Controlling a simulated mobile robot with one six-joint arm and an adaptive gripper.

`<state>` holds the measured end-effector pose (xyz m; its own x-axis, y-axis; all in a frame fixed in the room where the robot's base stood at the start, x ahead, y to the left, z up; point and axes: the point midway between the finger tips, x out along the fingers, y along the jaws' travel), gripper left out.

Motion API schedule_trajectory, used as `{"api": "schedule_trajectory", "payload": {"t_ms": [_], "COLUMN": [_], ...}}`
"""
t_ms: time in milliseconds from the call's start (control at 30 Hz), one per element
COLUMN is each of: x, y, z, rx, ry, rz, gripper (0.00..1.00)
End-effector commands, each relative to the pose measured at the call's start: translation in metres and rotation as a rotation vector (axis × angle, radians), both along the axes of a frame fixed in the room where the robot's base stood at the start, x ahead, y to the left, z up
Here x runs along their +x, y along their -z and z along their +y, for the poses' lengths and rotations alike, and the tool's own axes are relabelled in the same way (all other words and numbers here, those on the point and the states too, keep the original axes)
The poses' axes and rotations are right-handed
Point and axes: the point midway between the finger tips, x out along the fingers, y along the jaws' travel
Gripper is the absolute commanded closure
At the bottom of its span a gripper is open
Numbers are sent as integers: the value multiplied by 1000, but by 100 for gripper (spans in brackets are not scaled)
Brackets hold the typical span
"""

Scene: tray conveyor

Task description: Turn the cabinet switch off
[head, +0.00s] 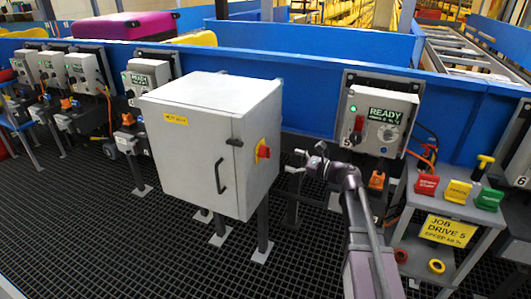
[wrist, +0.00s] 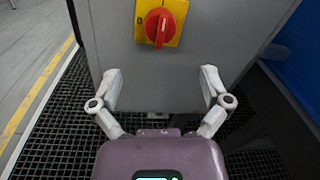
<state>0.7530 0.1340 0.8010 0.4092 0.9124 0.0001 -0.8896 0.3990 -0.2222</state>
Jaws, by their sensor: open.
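The grey cabinet (head: 190,155) stands on legs left of centre in the head view, its door shut. Its switch (head: 263,151) is a red rotary knob on a yellow plate on the cabinet's right side. In the wrist view the red knob (wrist: 160,27) is at the top centre, its grip bar pointing roughly up and down. My gripper (wrist: 163,82) is open and empty, its fingers spread before the cabinet side, below the knob in the picture. In the head view my gripper (head: 305,162) is right of the switch, apart from it.
A drive box (head: 380,115) marked READY stands behind my arm. At right, a stand (head: 455,205) holds red, yellow and green blocks and a yellow job sign (head: 448,230). A blue conveyor wall (head: 300,65) runs behind. Dark grating (head: 110,240) covers the floor.

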Motion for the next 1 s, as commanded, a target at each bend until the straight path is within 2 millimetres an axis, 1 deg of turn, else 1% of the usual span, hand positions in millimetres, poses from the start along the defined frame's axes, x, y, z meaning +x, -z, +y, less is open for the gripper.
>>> {"api": "schedule_trajectory", "payload": {"t_ms": [33, 200, 500, 600, 800, 1000], "x": [4, 14, 31, 36, 41, 42], "y": [0, 0, 0, 0, 0, 0], "z": [8, 30, 69, 79, 92, 95], "rx": [0, 0, 0, 0, 0, 0], "ry": [-3, -4, -4, -2, -2, -1], "rz": [0, 0, 0, 0, 0, 0], "gripper": [3, 3, 3, 3, 3, 3]}}
